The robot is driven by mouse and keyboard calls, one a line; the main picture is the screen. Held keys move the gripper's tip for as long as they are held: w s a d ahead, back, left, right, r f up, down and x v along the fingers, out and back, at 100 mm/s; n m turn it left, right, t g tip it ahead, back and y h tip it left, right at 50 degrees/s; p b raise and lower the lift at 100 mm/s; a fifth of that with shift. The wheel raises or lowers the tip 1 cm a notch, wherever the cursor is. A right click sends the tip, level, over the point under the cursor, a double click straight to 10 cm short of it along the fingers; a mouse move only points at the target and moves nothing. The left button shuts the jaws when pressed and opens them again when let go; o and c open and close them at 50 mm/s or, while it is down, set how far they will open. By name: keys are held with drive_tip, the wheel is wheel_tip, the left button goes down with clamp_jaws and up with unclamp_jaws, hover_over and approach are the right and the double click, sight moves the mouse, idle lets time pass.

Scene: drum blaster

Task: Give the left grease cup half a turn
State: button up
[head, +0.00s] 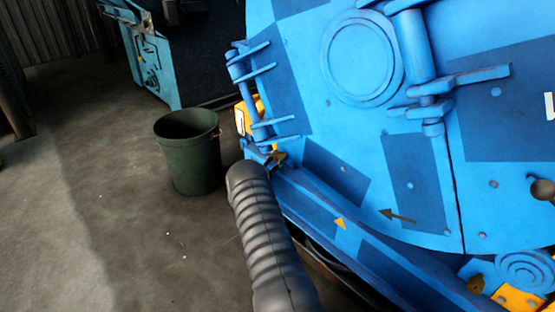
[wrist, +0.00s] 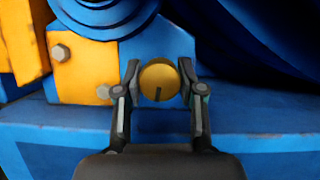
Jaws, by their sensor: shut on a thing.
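The left grease cup (wrist: 158,76) is a round brass knob with a short dark slot running from its middle down to its lower edge. It sits in front of a blue plate in the wrist view. My gripper (wrist: 160,67) has one finger on each side of the cup and is shut on it. In the head view my dark arm hides most of this spot, and the fingers cannot be made out there. Another brass cup (head: 475,284) shows at the lower right of the head view.
The big blue drum blaster door (head: 405,180) fills the right of the head view. Left of the cup in the wrist view is a yellow bracket (wrist: 85,75) with bolts. A blue ledge (wrist: 255,143) runs below. A green bin (head: 188,155) stands on open floor.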

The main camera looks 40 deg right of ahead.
drive_tip(key=shift+s+d, duration=0.1)
drive_tip(key=o, duration=1.1)
drive_tip(key=shift+f, duration=0.1)
drive_tip(key=shift+o, duration=0.2)
drive_tip(key=shift+a, duration=0.2)
drive_tip(key=shift+a+f, duration=0.1)
drive_tip(key=shift+a, duration=0.2)
drive_tip(key=v, duration=1.1)
drive_tip(key=shift+f, duration=0.1)
